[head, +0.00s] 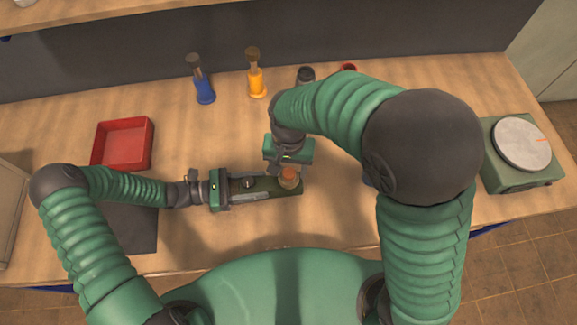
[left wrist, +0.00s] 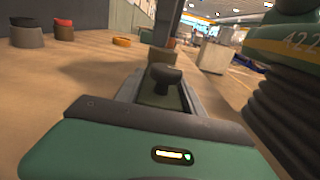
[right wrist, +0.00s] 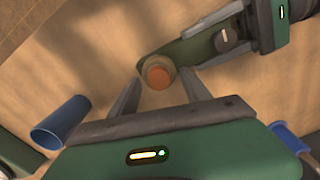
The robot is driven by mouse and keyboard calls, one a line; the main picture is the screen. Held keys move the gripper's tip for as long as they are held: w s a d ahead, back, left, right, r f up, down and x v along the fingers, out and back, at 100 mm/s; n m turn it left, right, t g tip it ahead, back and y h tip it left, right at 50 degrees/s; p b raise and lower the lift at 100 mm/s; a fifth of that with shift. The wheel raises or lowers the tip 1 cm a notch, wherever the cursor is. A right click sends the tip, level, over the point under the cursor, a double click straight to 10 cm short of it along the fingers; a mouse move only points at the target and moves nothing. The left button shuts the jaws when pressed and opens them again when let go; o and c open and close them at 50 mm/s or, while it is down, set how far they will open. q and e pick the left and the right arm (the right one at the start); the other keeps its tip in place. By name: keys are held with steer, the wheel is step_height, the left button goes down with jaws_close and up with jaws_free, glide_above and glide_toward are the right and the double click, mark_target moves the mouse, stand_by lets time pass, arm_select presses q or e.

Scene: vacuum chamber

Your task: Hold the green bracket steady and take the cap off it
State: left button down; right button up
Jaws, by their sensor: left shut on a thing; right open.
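The green bracket (head: 264,185) lies lengthwise over the table in front of me, with a dark knob (left wrist: 164,77) on top. My left gripper (head: 266,188) is shut on the bracket from the left, its fingers along both sides. My right gripper (right wrist: 162,78) is open, one finger on either side of the cap. I cannot tell whether its fingers touch the cap. In the head view my right arm partly covers this area.
A red tray (head: 151,143) stands at left, with a dark mat (head: 135,235) in front of it. Blue (head: 204,92) and yellow (head: 256,84) bottle-like items stand at the back. A scale-like device (head: 516,180) with a round plate stands at far right.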

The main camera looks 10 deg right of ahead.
mark_target(289, 171)
jaws_close()
steer(key=shift+r, duration=0.15)
stand_by(0.6)
steer(key=shift+r, duration=1)
steer(key=shift+r, duration=2)
arm_select(q)
steer(key=c, duration=0.6)
jaws_free()
steer(key=shift+c, duration=0.2)
